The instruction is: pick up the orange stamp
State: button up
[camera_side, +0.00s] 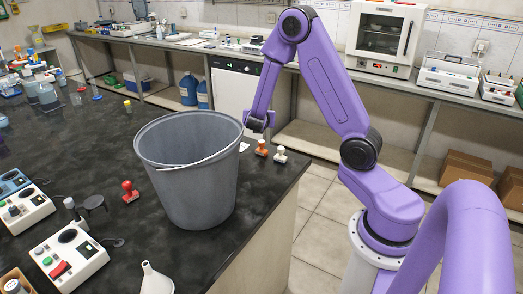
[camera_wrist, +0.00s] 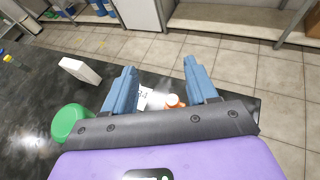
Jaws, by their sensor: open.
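The orange stamp (camera_side: 262,148) stands upright near the bench's far right edge, just right of the grey bucket, in the side view. In the wrist view an orange thing with a pale top (camera_wrist: 174,102), likely this stamp, shows between my fingers, its lower part hidden by my gripper's dark body.
The large grey bucket (camera_side: 190,180) stands close beside the stamp. A white stamp (camera_side: 280,154) is just to its right, and a red stamp (camera_side: 130,191) is left of the bucket. A green round object (camera_wrist: 70,121) and white block (camera_wrist: 80,70) lie left of my gripper.

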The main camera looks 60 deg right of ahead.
aim_at(261, 144)
notch_tip(261, 144, down, 11)
jog(key=shift+f, duration=0.1)
jog(key=shift+x, duration=2.5)
grip_shut()
